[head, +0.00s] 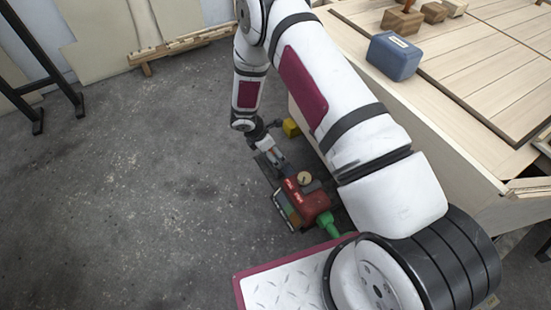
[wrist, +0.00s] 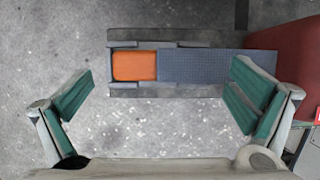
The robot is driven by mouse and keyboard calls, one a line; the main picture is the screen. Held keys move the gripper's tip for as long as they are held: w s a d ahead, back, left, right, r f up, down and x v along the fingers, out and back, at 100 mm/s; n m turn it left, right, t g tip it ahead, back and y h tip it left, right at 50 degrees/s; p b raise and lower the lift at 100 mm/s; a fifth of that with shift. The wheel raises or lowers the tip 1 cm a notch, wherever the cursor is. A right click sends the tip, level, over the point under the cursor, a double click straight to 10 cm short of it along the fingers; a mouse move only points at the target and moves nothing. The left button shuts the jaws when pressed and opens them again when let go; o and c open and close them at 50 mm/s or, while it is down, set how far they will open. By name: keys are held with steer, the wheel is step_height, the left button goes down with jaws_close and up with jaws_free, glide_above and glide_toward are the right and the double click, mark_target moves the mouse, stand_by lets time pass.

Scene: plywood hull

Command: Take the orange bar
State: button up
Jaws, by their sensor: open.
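The orange bar (wrist: 134,66) lies in the left end of a grey channel-like holder (wrist: 205,62) near the top of the wrist view. My gripper (wrist: 160,98) is open and empty, with its green-padded fingers wide apart. The bar appears between and beyond the fingers, left of the middle, and nothing touches it. In the head view my gripper is small and low by the floor, partly mixed with dark parts, and I cannot make out the bar there.
A red block-like object (head: 305,203) with a green end stands on the floor by the holder; its red side (wrist: 298,60) shows at the wrist view's right. A yellow block (head: 291,128) lies nearby. A wooden platform with a blue box (head: 393,57) stands right.

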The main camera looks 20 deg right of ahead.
mark_target(276, 157)
steer(key=b+x, duration=0.1)
steer(key=x, duration=0.3)
steer(key=shift+w+f+b, duration=0.1)
steer(key=shift+w+b, duration=0.05)
steer(key=shift+b, duration=0.15)
steer(key=shift+d, duration=0.1)
steer(key=c, duration=1.2)
